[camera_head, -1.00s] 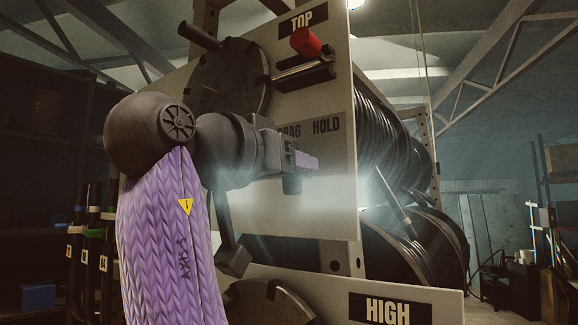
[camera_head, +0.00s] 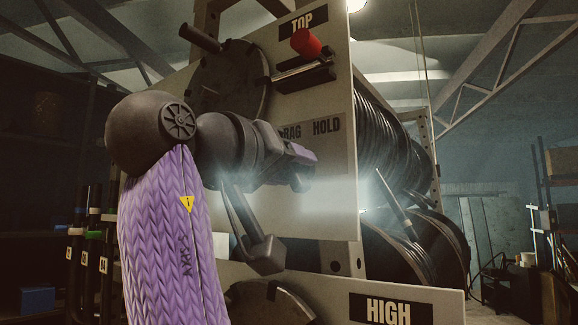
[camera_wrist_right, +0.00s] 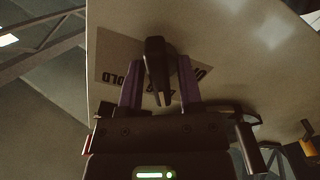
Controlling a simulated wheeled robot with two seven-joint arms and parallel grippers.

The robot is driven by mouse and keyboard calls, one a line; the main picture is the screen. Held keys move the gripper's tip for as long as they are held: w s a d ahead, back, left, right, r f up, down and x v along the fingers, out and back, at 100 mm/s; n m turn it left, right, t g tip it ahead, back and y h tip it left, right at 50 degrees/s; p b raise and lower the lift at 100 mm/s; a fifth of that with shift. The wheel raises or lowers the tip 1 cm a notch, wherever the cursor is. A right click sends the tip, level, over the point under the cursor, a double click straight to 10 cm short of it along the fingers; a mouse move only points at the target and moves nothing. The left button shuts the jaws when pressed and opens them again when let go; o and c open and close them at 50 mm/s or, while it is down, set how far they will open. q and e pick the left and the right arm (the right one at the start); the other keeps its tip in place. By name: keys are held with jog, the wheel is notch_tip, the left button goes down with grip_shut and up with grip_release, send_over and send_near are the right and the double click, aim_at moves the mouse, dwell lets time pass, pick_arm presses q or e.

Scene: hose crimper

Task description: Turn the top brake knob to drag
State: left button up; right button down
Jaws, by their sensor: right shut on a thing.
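The top brake knob (camera_wrist_right: 157,70) is a dark lever-shaped knob in the right wrist view. It stands between the two purple fingers of my right gripper (camera_wrist_right: 160,85), which is shut on it. Behind it is the DRAG/HOLD label (camera_wrist_right: 115,62), upside down and partly covered. In the head view my right gripper (camera_head: 303,165) is at the pale panel (camera_head: 335,195), just below the DRAG/HOLD label (camera_head: 326,126). The gripper largely hides the knob there, so I cannot tell which word it points to. My left gripper is not in view.
Above are the TOP sign (camera_head: 303,20), a red-ended lever (camera_head: 306,42) and a round crank disc (camera_head: 228,78). Black hose reels (camera_head: 385,150) stand behind the panel on the right. A lower panel bears a HIGH sign (camera_head: 388,309).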

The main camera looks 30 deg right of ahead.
jog(key=shift+f, duration=0.15)
jog(key=c, duration=0.6)
grip_release()
jog(key=b+v, duration=0.1)
jog(key=v, duration=0.8)
jog(key=shift+s+a+b, duration=0.15)
jog(key=shift+a+b, duration=0.15)
jog(key=shift+a, duration=0.05)
